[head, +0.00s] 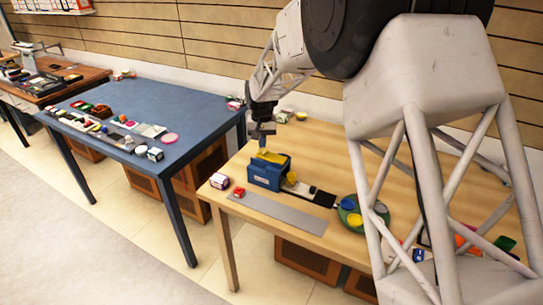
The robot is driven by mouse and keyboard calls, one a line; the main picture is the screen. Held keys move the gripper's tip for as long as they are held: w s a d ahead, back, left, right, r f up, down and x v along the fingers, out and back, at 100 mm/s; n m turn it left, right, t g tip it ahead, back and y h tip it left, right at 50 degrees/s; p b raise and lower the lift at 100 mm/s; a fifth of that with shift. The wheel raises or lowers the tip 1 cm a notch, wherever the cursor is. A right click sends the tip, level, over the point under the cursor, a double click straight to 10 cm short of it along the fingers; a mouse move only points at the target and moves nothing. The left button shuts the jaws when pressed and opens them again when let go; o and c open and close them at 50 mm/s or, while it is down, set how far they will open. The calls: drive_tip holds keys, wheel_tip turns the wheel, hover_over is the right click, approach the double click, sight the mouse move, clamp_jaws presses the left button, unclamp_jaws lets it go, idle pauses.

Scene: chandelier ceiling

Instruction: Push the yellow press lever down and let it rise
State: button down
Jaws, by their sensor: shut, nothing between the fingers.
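The press is a blue box-shaped body (264,174) standing near the left end of the wooden table. Its yellow lever (273,157) shows on top of the blue body. My gripper (263,142) hangs above the press, pointing down, shut and empty. Its tips are close above the yellow lever. I cannot tell from this view whether they touch it. The lever's far side and any hinge are too small to make out.
A red block (239,192) and a white-and-pink box (219,181) stand left of the press. A grey strip (285,214) lies in front. A green tray (347,217) with round pieces is to the right. A blue table (185,100) stands further left.

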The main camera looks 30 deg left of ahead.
sight(263, 152)
drive_tip(key=shift+f, duration=0.2)
drive_tip(key=shift+f, duration=1.05)
drive_tip(key=shift+d+f, duration=0.15)
drive_tip(key=shift+f, duration=1.1)
idle(0.6)
drive_tip(key=shift+r, duration=0.15)
drive_tip(key=shift+a+r, duration=0.15)
drive_tip(key=shift+r, duration=1.95)
drive_tip(key=shift+a+r, duration=0.15)
drive_tip(key=shift+r, duration=1.9)
